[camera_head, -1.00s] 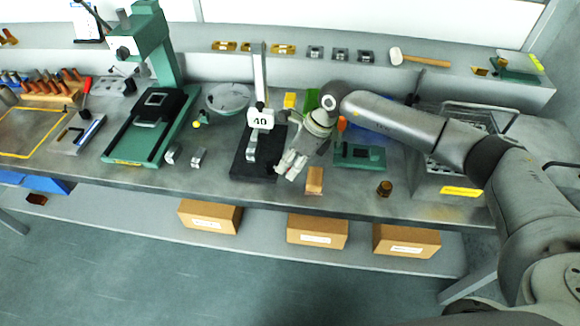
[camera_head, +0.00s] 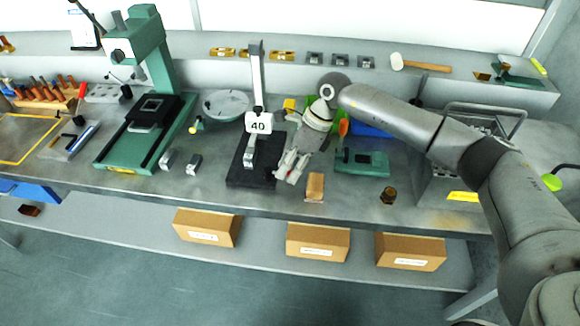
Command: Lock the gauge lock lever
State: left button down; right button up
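The height gauge (camera_head: 256,80) stands on a black base (camera_head: 238,176) near the middle of the bench. A lock lever cannot be made out at this size. My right gripper (camera_head: 287,174) points down just right of the gauge, over the right edge of its base. Its fingers look slightly apart with nothing seen between them. Whether it touches the gauge cannot be told. My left gripper is not in view.
A wooden block (camera_head: 315,187) lies close right of my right gripper, with a green fixture (camera_head: 361,162) beyond it. A green press (camera_head: 140,130) and small metal blocks (camera_head: 193,164) stand to the left. A brown cylinder (camera_head: 388,195) sits near the front edge.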

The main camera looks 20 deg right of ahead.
jog(key=shift+d+r, duration=0.1)
jog(key=shift+r, duration=0.15)
jog(key=v, duration=1.1)
jog(key=shift+d+r, duration=0.2)
jog(key=shift+f, duration=0.15)
